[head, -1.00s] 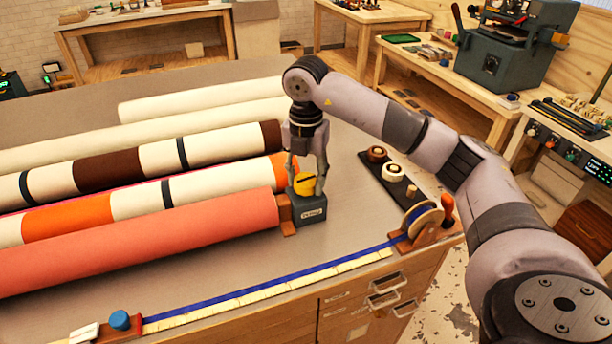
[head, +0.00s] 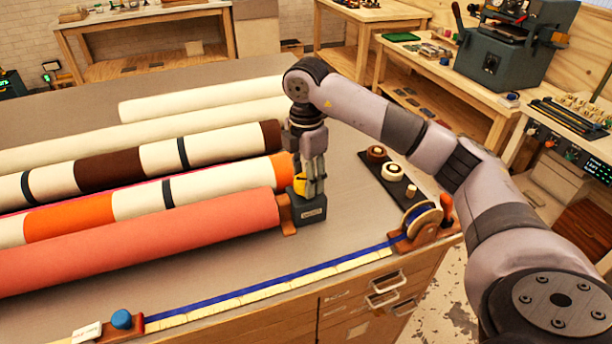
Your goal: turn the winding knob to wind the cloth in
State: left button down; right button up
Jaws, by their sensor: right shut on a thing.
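The yellow winding knob (head: 299,184) sits on top of a small dark grey box (head: 312,213) at the right end of the front coral roll (head: 150,240). My right gripper (head: 309,188) points straight down over the box. Its fingers are shut on the yellow knob and partly hide it. A wooden bracket (head: 287,219) holds the coral roll's end beside the box. My left gripper is not in view.
Several cream and striped rolls (head: 150,165) lie behind the coral one. A blue ribbon (head: 270,286) runs along the table's front edge, from a blue knob (head: 122,319) to a reel (head: 424,219). A dark tray (head: 395,178) with spools lies to the right.

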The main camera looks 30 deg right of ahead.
jog(key=shift+r, duration=0.1)
dwell(0.3)
jog(key=o, duration=1.2)
jog(key=shift+c, duration=0.2)
notch_tip(320, 180, up, 12)
dwell(0.4)
